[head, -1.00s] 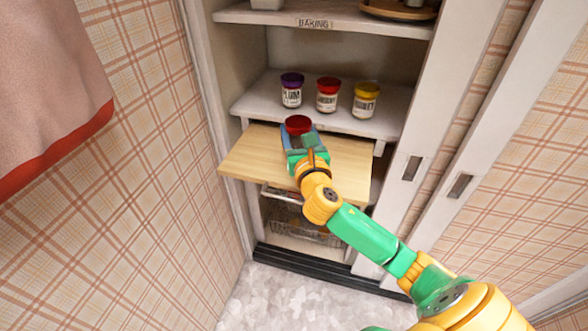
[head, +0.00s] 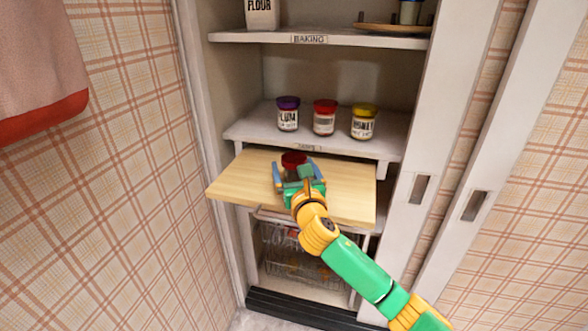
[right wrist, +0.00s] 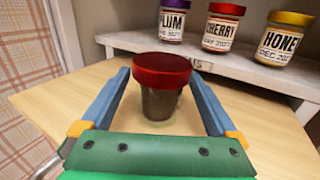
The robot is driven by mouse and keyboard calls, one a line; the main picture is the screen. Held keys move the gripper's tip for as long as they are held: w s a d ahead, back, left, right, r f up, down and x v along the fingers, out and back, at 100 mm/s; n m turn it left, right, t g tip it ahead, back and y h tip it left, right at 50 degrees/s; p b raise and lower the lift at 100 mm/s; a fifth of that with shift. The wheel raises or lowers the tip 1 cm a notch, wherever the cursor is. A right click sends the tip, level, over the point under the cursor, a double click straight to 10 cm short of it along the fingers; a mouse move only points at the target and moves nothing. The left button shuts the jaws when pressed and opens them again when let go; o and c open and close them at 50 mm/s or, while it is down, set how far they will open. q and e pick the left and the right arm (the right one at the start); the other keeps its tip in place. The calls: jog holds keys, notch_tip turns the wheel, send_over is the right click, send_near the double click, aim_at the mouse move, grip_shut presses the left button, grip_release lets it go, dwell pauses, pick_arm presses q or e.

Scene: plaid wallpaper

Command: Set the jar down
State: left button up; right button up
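A dark jar with a red lid (head: 293,158) stands upright on a pale wooden pull-out board (head: 235,182). The right wrist view shows this jar (right wrist: 164,88) between the two blue fingers of my right gripper (right wrist: 160,76). A gap shows on each side of the jar, so the fingers are open and apart from it. In the head view my right gripper (head: 293,166) reaches over the board from the front and hides the jar's lower part. My left gripper is not in view.
A plum jar (head: 288,115), a red-lidded cherry jar (head: 324,118) and a yellow-lidded honey jar (head: 363,122) stand on the white shelf (head: 250,130) behind. A wire basket (head: 285,250) is below the board. The board is bare on both sides.

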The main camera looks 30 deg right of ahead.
jog(key=shift+s+a+r, duration=0.1)
jog(key=shift+s, duration=0.05)
jog(key=p+v, duration=0.1)
jog(key=v, duration=1)
jog(key=shift+s+a, duration=0.1)
jog(key=shift+s, duration=0.2)
